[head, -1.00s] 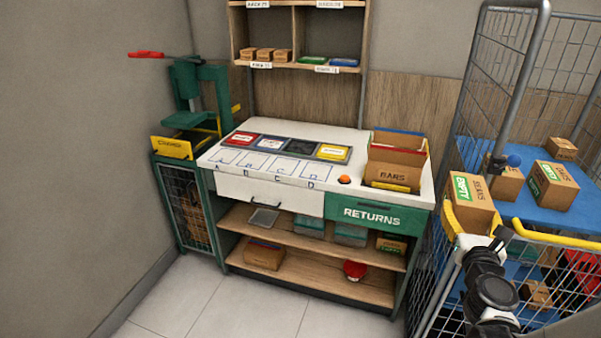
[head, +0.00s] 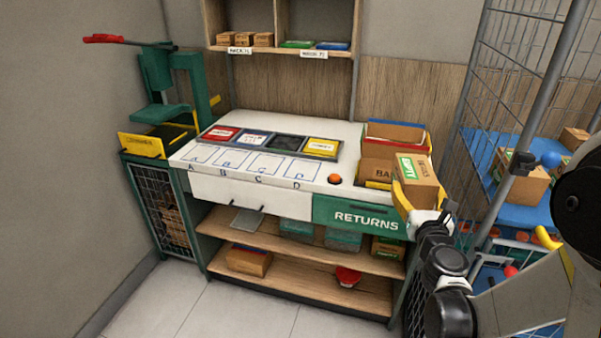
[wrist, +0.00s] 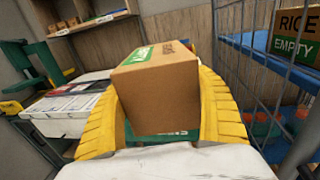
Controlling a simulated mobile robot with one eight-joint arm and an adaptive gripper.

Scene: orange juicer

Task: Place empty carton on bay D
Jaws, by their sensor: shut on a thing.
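My gripper (wrist: 155,125) is shut on a cardboard carton (wrist: 157,90) with a green label, its yellow fingers on both sides of it. In the head view the held carton (head: 419,180) is at the right end of the bench, in front of the box marked BARS. Bay D (head: 301,171) is an empty outlined rectangle at the right end of the row A, B, C, D on the white bench top (head: 345,150). Gripper and carton are to the right of bay D, with the orange button (head: 334,179) between.
A box marked BARS (head: 376,171) stands at the bench's right end. Coloured tiles (head: 289,143) lie behind the bays. A wire cage (head: 508,75) with cartons on blue shelves stands at right. A green press (head: 155,80) stands at left. All bays are clear.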

